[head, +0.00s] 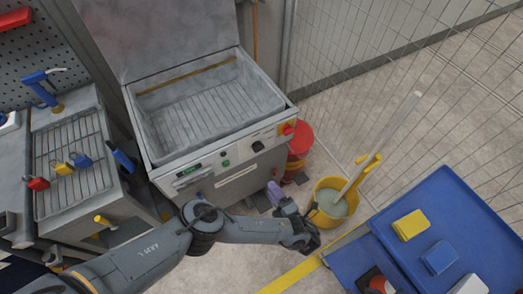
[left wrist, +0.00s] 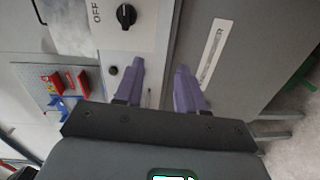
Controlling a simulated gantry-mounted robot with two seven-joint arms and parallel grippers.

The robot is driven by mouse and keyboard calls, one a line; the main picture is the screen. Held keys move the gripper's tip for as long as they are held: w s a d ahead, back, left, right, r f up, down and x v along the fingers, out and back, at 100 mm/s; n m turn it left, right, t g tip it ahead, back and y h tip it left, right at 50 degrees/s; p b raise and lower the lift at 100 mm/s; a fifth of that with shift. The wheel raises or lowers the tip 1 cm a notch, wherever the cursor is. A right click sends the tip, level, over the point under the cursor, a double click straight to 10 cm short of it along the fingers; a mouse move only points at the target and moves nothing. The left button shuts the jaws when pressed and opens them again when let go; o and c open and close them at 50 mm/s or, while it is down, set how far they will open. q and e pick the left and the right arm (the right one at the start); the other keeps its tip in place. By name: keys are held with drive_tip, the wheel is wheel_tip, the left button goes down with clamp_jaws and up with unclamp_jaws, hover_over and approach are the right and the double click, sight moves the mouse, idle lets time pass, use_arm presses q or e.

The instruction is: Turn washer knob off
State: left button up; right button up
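The washer (head: 215,130) is a grey metal machine with its lid raised and an open basket bay. Its front panel carries a black rotary knob (head: 258,147). In the left wrist view the knob (left wrist: 126,15) shows near the top edge, with the word OFF to its left; its pointer's exact setting is hard to tell. My left gripper (head: 275,190) has purple fingers and is in front of and below the panel, apart from the knob. In the left wrist view the fingers (left wrist: 160,80) are spread with nothing between them. My right gripper is not in view.
A red-and-yellow switch (head: 288,129) and a green button (head: 225,163) are on the panel. A yellow mop bucket (head: 328,213) and red bin (head: 299,140) stand at right. A blue cart (head: 460,225) is at lower right.

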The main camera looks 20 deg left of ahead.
use_arm(q)
approach(260, 150)
drive_tip(key=shift+n+t, duration=0.3)
drive_tip(key=shift+n, duration=0.1)
drive_tip(key=b+x, duration=0.4)
drive_tip(key=x, duration=0.1)
drive_tip(key=b+x, duration=0.2)
drive_tip(key=b, duration=0.1)
drive_tip(key=shift+w+a+f, duration=0.15)
drive_tip(key=shift+a+f, duration=0.2)
drive_tip(key=shift+f, duration=0.05)
drive_tip(key=shift+x, duration=0.75)
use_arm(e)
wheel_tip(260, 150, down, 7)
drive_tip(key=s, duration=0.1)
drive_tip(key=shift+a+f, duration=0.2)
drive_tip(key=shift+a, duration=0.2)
use_arm(q)
drive_tip(key=shift+c, duration=0.4)
clamp_jaws()
